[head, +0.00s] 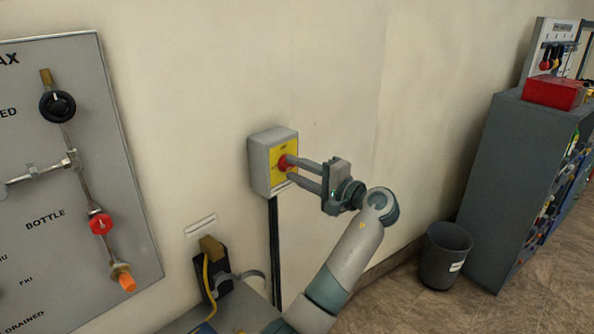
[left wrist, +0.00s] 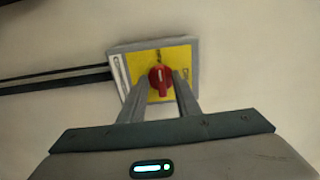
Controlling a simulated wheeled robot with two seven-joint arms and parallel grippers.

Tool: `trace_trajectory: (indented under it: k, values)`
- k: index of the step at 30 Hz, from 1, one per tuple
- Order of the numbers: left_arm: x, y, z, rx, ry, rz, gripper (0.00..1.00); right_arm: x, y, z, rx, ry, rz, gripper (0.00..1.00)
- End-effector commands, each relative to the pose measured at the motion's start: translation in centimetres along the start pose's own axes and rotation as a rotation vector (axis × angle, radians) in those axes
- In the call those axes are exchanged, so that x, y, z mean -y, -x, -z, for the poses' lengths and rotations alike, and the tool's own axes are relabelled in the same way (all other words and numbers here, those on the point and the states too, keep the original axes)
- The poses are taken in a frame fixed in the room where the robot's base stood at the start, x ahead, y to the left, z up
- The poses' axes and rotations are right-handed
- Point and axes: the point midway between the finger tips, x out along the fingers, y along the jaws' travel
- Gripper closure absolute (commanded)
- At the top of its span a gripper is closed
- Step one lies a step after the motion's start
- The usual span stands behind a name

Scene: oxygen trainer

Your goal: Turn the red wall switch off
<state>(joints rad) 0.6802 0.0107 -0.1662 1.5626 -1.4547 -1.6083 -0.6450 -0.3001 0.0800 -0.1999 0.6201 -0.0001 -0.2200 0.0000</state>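The red wall switch (left wrist: 161,77) is a round red knob with a raised handle on a yellow plate (left wrist: 180,57). The plate is on a grey box (head: 262,170) fixed to the wall. In the left wrist view the handle points roughly down the picture. My left gripper (head: 287,170) reaches the switch from the right in the head view. Its two fingers lie on either side of the red knob, with a gap between them; I cannot tell whether they touch it. The fingers partly hide the knob in the head view. My right gripper is not in view.
A grey panel (head: 45,250) with valves and pipes is on the wall at left. A black bracket with a yellow cable (head: 208,275) sits below the switch. A dark bin (head: 443,258) and a grey cabinet (head: 505,180) with a red box (head: 553,92) stand at right.

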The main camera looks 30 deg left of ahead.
Motion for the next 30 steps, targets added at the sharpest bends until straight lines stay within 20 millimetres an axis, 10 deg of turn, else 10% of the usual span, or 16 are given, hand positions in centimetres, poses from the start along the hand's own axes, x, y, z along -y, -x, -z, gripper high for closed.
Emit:
trace_trajectory:
  k: [11, 21, 30]
  values:
    - [0.0, 0.7, 0.1, -0.001, 0.001, 0.002, 0.70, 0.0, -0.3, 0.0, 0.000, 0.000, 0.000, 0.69]
    - [-0.3, 5.6, 0.1, -0.003, 0.002, 0.000, 0.70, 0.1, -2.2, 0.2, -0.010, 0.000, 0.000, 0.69]
    - [-0.3, 10.6, 0.1, -0.003, 0.000, 0.000, 0.70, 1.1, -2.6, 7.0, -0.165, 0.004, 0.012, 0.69]
